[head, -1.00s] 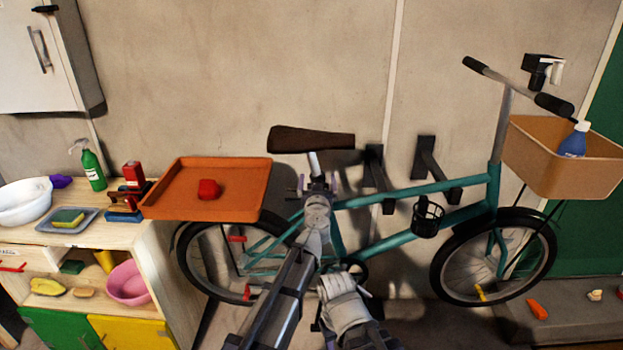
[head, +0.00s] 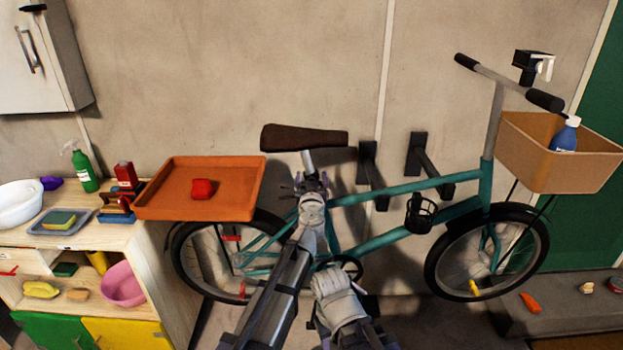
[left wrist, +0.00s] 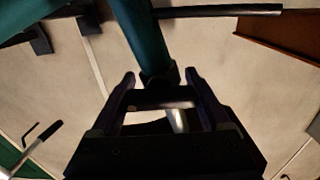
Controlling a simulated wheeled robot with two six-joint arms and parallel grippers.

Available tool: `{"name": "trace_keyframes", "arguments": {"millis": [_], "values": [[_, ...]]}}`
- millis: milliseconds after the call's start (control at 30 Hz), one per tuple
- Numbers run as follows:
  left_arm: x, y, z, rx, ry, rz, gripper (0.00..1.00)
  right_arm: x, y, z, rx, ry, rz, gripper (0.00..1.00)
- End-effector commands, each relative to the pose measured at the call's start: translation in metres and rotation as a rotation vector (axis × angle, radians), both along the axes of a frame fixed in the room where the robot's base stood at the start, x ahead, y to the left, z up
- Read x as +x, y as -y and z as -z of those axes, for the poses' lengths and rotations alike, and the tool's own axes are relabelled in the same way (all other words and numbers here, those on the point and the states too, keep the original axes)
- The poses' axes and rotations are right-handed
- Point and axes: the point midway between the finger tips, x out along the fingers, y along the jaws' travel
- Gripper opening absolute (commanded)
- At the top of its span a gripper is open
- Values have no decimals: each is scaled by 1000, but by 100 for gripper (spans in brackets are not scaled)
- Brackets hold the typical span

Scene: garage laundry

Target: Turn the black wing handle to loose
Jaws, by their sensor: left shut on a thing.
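The teal bicycle (head: 400,190) stands along the wall, with its brown saddle (head: 305,138) on a silver post. My left gripper (head: 312,184) is at the seat clamp just below the saddle and is shut on the black wing handle there. In the head view the gripper covers the handle. In the left wrist view the left gripper (left wrist: 162,92) has its fingers on either side of the dark handle (left wrist: 160,104), at the end of the teal seat tube (left wrist: 143,40). The handle's exact angle is hard to read. My right arm is low beside the left one; its jaws cannot be made out.
An orange tray (head: 160,205) with a red object (head: 202,188) is close left of the saddle. Black wall brackets (head: 368,165) stand behind the frame. A wooden shelf unit (head: 180,260) is at left. A tan basket (head: 530,165) holds a blue bottle (head: 565,135).

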Motion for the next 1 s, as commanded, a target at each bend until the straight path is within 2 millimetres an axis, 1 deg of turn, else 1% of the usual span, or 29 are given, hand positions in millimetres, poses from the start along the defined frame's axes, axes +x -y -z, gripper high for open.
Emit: {"name": "trace_keyframes", "arguments": {"millis": [267,800,1000], "values": [[0,0,0,-57,0,0,24,0,0,0,0,0,0,50],[0,-2,0,-436,0,0,24,0,0,0,0,0,0,50],[0,-2,1,-540,0,0,24,0,0,1,0,0,0,50]]}}
